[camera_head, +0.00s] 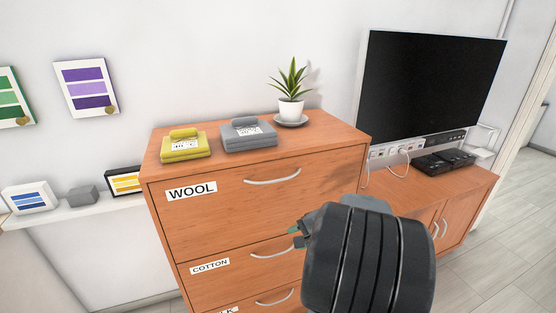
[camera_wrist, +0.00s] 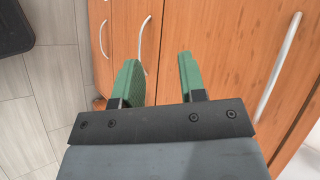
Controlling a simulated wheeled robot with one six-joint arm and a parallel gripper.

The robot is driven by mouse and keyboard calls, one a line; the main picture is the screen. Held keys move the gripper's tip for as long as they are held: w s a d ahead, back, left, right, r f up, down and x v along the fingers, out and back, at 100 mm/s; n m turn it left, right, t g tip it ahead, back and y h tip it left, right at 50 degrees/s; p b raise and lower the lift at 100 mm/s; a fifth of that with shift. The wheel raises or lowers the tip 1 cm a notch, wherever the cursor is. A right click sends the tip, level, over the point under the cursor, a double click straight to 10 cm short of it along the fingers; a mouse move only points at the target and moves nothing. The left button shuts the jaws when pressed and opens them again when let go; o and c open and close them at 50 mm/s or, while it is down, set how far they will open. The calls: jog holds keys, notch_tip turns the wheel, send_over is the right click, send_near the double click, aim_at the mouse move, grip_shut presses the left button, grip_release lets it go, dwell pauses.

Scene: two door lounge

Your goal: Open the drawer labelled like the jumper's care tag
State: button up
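A wooden chest of drawers (camera_head: 222,220) stands in the middle of the head view. Its top drawer is labelled WOOL (camera_head: 191,191) and the one below COTTON (camera_head: 210,265). A third label (camera_head: 222,310) is cut off, ending in "LK". The drawers look shut. A folded yellow garment (camera_head: 184,153) and a folded grey garment (camera_head: 247,142) lie on top; their tags are too small to read surely. My gripper (camera_head: 297,236) is in front of the chest, right of the top drawer's lower part. In the wrist view its green fingers (camera_wrist: 160,75) are apart with nothing between them.
The top handle (camera_head: 272,176) and COTTON handle (camera_head: 273,248) are bar-shaped. A potted plant (camera_head: 291,104) stands on the chest. A low cabinet (camera_head: 455,205) with a television (camera_head: 432,85) is at right. A shelf (camera_head: 75,212) is at left. Floor shows at far right.

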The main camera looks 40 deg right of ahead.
jog(key=w+d+r+m+t+h, duration=0.1)
jog(key=w+d+r+m+t, duration=0.1)
jog(key=d+r+t, duration=0.25)
jog(key=t+h, duration=0.1)
jog(key=t, duration=0.2)
send_near(277, 179)
jog(key=p+x, duration=0.1)
jog(key=x, duration=0.2)
jog(key=p+x, duration=0.1)
jog(key=x, duration=0.2)
jog(key=p+x, duration=0.1)
jog(key=x, duration=0.3)
jog(key=shift+w+d+f+p, duration=0.1)
jog(key=shift+f+p, duration=0.2)
jog(key=shift+p, duration=0.1)
grip_shut()
